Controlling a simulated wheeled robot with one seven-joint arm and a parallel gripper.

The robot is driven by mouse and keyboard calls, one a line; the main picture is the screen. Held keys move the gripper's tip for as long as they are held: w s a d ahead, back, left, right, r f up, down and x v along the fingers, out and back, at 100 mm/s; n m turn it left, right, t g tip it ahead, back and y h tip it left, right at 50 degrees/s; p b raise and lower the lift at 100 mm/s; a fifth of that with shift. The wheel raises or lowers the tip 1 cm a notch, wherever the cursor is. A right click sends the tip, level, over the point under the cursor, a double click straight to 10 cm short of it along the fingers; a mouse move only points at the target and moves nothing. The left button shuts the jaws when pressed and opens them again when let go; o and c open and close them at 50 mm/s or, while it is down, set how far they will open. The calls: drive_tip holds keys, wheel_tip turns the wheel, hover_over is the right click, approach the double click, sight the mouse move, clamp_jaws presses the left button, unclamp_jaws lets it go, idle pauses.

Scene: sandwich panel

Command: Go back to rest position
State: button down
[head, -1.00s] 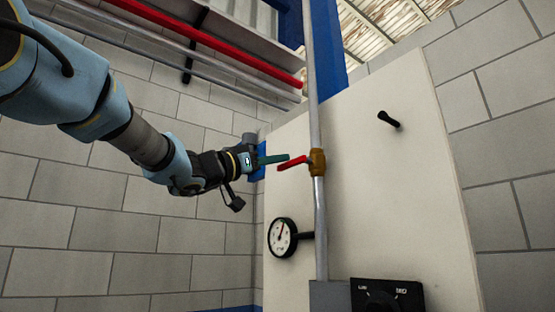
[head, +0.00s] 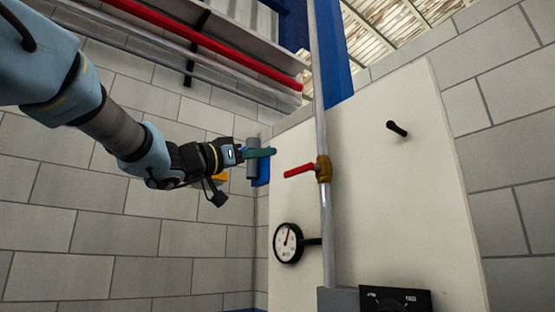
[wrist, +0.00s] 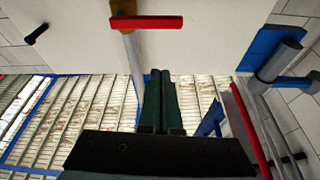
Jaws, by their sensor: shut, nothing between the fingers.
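My gripper (head: 272,152) is in the head view, left of the pipe valve, with its green fingers pointing right. The fingers are together and empty, and they also show in the wrist view (wrist: 162,75). The red valve handle (head: 299,170) sticks out to the left from a brass valve body (head: 323,169) on a vertical grey pipe. A gap lies between my fingertips and the handle. In the wrist view the red handle (wrist: 147,22) lies across the top, beyond the fingertips.
A white panel (head: 420,210) carries a round gauge (head: 287,243), a black lever (head: 397,128) and a black dial box (head: 395,299). A blue and grey fixture (head: 262,168) stands behind my fingers. A red pipe (head: 190,40) runs along the upper left wall.

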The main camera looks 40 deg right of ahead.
drive_tip(key=b+v, duration=0.1)
drive_tip(key=v, duration=0.2)
drive_tip(key=shift+a+f, duration=0.1)
drive_tip(key=shift+a, duration=0.25)
